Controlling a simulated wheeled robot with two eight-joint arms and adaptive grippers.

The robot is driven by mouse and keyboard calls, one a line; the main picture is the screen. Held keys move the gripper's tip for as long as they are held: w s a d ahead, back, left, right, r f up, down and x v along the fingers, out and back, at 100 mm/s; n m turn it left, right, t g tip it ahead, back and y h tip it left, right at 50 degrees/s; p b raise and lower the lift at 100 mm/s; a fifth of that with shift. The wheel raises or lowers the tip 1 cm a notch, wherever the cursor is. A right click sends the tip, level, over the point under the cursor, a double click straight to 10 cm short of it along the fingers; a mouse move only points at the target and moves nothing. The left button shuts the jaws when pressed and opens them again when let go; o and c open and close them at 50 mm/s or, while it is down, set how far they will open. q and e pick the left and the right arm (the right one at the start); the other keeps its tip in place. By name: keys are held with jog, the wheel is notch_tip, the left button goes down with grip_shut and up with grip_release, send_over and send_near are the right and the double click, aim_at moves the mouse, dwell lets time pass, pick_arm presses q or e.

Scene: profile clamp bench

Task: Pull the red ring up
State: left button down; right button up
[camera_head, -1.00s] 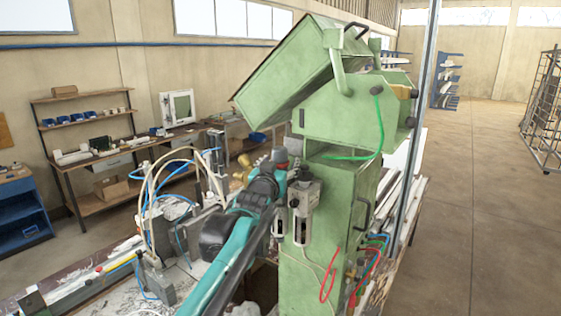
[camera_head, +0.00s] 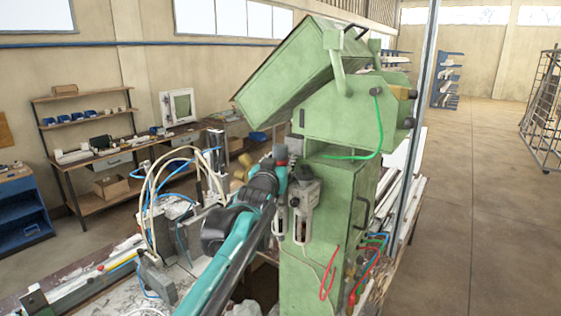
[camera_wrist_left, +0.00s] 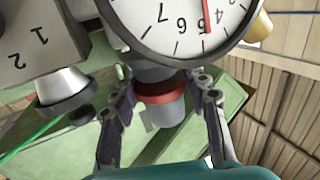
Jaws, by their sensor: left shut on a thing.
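The red ring (camera_wrist_left: 160,92) shows in the left wrist view as a band around a grey knob, just under a round dial gauge (camera_wrist_left: 185,22). My left gripper (camera_wrist_left: 164,80) has one finger on each side of the knob and is shut on the ring. In the head view the left gripper (camera_head: 275,170) partly covers the knob and the gauge. My right gripper is not in view.
Air units with clear bowls (camera_head: 303,212) hang beside my gripper on the machine. A grey block marked 1 and 2 (camera_wrist_left: 35,45) is close by in the wrist view. Looped hoses (camera_head: 150,205) rise at the left. Open floor (camera_head: 480,220) lies at the right.

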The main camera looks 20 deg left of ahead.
pick_arm(q)
jog(key=c, duration=0.8)
grip_release()
jog(key=shift+r, duration=0.15)
jog(key=shift+s, duration=0.15)
jog(key=s, duration=1.2)
jog(key=shift+d, duration=0.2)
jog(key=shift+w, duration=0.1)
